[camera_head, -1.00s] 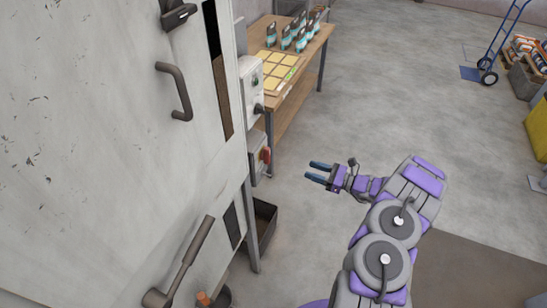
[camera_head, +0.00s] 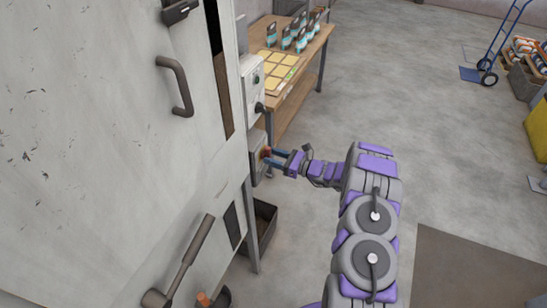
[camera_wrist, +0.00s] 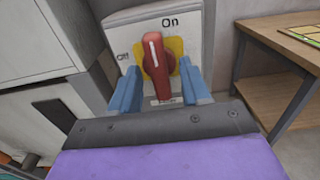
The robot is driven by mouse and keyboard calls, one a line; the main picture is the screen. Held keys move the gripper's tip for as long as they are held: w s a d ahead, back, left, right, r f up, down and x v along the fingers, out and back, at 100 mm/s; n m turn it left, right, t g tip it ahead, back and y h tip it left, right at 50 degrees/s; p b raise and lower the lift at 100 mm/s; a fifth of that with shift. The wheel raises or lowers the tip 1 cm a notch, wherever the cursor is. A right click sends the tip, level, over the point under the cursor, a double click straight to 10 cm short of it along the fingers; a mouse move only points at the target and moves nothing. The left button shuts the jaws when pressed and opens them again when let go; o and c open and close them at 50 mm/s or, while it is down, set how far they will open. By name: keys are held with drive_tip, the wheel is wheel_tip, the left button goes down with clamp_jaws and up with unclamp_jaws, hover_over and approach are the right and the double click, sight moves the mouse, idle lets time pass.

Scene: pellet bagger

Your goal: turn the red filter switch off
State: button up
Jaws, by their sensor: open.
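The red filter switch (camera_wrist: 157,66) is a rotary handle on a yellow plate, on a grey box (camera_wrist: 198,22) marked "On" and "Off". In the wrist view its white line points up, a little left of "On", with "Off" further left. My gripper (camera_wrist: 160,82) is open, with one blue finger on each side of the red handle. I cannot tell whether the fingers touch it. In the head view my gripper (camera_head: 273,158) is at the front of the switch box (camera_head: 257,154), and the fingers mostly hide the handle.
A large white cabinet (camera_head: 110,120) fills the left. Another control box (camera_head: 253,84) is above the switch box. A wooden table (camera_head: 312,52) with bags and yellow cards stands behind. A dark bin (camera_head: 264,222) is on the floor below.

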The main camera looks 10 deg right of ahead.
drive_tip(key=shift+a, duration=0.1)
drive_tip(key=shift+c, duration=0.3)
clamp_jaws()
drive_tip(key=shift+n+b, duration=0.3)
drive_tip(key=shift+n, duration=0.1)
drive_tip(key=shift+s+a+f+n+b, duration=0.1)
drive_tip(key=shift+f+n+b, duration=0.05)
drive_tip(key=shift+n+b, duration=3.85)
drive_tip(key=shift+f+n+b, duration=0.1)
drive_tip(key=shift+n+b, duration=3.25)
drive_tip(key=shift+n, duration=1.15)
drive_tip(key=shift+f, duration=0.1)
